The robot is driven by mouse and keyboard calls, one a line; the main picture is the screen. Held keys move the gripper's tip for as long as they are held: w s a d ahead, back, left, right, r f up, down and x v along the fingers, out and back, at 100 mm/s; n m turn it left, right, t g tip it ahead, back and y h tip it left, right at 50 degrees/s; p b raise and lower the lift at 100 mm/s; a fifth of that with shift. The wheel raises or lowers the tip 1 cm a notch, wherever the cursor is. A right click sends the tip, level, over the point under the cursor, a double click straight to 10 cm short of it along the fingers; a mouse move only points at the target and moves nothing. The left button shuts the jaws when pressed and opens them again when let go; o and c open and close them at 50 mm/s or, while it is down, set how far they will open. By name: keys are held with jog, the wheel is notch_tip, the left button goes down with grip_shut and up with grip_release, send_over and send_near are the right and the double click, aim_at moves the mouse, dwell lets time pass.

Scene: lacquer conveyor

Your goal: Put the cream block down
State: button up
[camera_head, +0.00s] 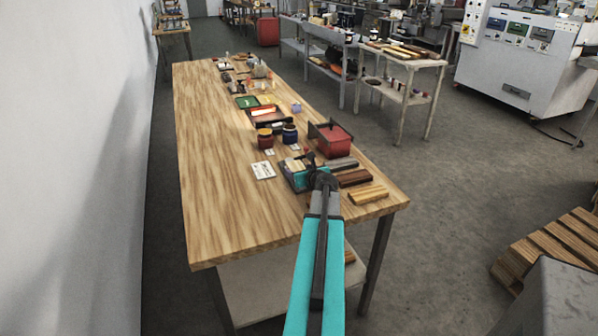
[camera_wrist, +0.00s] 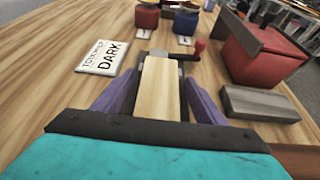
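The cream block (camera_wrist: 158,92) is a pale, long wooden piece between the two purple fingers of my gripper (camera_wrist: 160,72) in the wrist view. The grey fingertip pads appear to press on its sides, so the gripper looks shut on it. In the head view my gripper (camera_head: 296,172) is low over the near right part of the wooden table (camera_head: 225,200), with the cream block (camera_head: 292,164) showing small at its end. The block's underside is hidden, so I cannot tell whether it touches the table.
A "DARK" card (camera_wrist: 103,57) lies left of the block. Red (camera_head: 265,139) and blue (camera_head: 290,134) pots stand beyond. A red box (camera_head: 333,141) is at right, with grey (camera_head: 342,164), brown (camera_head: 354,178) and striped (camera_head: 369,195) wood pieces near the edge. The table's left side is clear.

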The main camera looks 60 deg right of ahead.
jog(key=shift+r, duration=0.15)
jog(key=b+v, duration=0.1)
jog(key=v, duration=0.9)
jog(key=shift+s+a+r, duration=0.1)
jog(key=shift+s+a, duration=0.05)
jog(key=shift+s, duration=0.1)
jog(key=shift+s+a+r, duration=0.25)
jog(key=shift+s+a, duration=0.1)
jog(key=shift+s, duration=0.2)
dwell(0.6)
